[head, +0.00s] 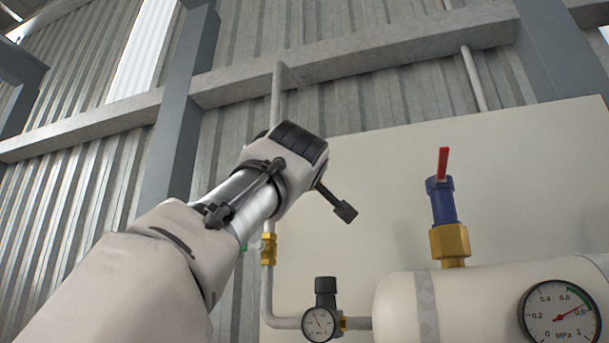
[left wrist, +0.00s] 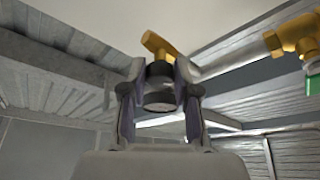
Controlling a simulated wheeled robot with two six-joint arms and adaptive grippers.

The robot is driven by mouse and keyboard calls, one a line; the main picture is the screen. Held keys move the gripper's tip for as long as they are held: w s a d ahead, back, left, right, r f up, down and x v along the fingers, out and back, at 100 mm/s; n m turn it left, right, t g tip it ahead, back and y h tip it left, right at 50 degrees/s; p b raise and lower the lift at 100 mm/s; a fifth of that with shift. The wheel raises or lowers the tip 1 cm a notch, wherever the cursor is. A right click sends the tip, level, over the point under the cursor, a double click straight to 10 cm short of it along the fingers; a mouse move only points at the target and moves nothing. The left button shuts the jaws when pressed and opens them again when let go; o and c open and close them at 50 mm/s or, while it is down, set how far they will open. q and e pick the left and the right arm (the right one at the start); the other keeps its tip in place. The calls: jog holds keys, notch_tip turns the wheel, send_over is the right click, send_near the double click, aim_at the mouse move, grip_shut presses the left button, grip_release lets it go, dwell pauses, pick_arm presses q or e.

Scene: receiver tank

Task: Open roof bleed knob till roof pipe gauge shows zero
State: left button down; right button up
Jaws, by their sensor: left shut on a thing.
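In the left wrist view my left gripper (left wrist: 159,92) is shut on a dark round knob (left wrist: 158,88), one finger on each side. A brass fitting (left wrist: 160,46) shows just above the knob. In the head view my left arm reaches up to the pipe and hides the knob and the fingertips. A small dial gauge (head: 319,323) sits on a black-topped unit at the pipe's lower end; its reading is too small to tell. A larger gauge (head: 560,316) on the tank has its red needle near 0.8 MPa. I cannot tell which is the roof pipe gauge. My right gripper is not in view.
A white tank (head: 400,300) stands at lower right, with a blue valve with a red lever (head: 443,200) on top. A brass valve (head: 268,250) with a green handle is on the vertical pipe (head: 277,90). Beams and corrugated walls are behind.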

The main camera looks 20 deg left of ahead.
pick_arm(q)
jog(key=shift+r+n+g+y+p, duration=0.15)
jog(key=shift+n+g+y+p, duration=0.45)
jog(key=shift+n, duration=1)
jog(key=c, duration=0.8)
grip_release()
jog(key=shift+c, duration=0.2)
